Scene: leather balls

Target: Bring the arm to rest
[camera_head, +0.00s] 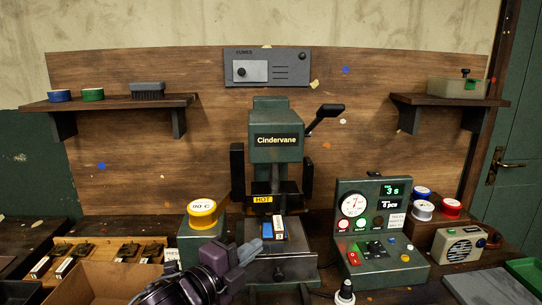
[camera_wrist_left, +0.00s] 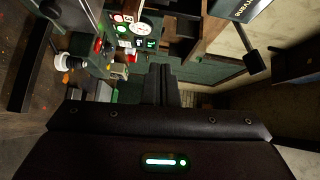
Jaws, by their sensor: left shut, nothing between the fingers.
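My left gripper (camera_head: 255,248) is shut and empty. In the head view it is low in the middle, its fingertips in front of the green Cindervane press (camera_head: 276,127), close to the small block with blue and white sides (camera_head: 274,230) on the press's bed. I cannot tell whether they touch. In the left wrist view the shut fingers (camera_wrist_left: 162,82) point forward with nothing between them. My left arm comes in from the bottom left. My right gripper is not in view.
A green control box (camera_head: 380,235) with gauge and buttons stands right of the press. A yellow-topped dial box (camera_head: 202,214) stands left. A cardboard box (camera_head: 105,283) and a wooden tray (camera_head: 153,243) with metal pieces lie at the lower left. A radio (camera_head: 459,246) is at right.

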